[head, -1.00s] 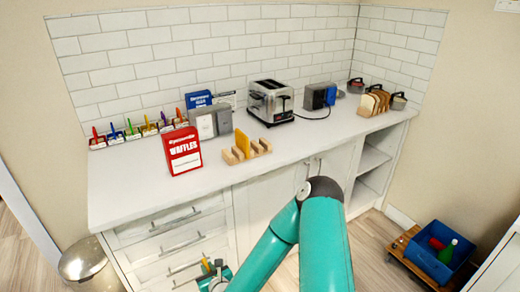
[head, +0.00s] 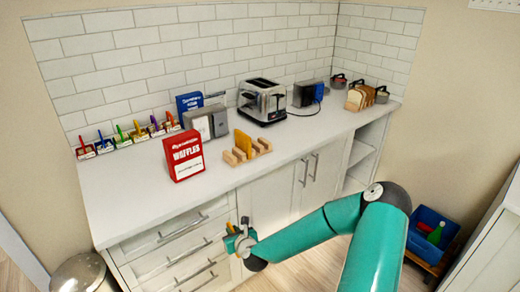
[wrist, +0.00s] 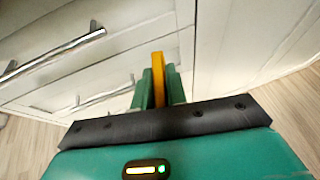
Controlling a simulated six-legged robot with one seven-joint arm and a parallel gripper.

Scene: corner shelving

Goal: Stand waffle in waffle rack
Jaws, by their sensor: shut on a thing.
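The wooden waffle rack (head: 262,147) sits on the white counter near its front edge, left of centre in the head view. One yellow-orange waffle (head: 243,143) stands upright in its left part. My gripper (head: 238,229) is below counter height, in front of the drawers and below the rack. In the wrist view its green fingers (wrist: 158,88) are shut on a second yellow-orange waffle (wrist: 158,62), seen edge-on between them. Most of the held waffle's face is hidden.
A red waffle box (head: 184,156) stands left of the rack. A toaster (head: 262,102) and grey canisters (head: 207,122) are behind it. The counter's front edge and drawer handles (head: 183,227) lie close to my gripper. Counter right of the rack is clear.

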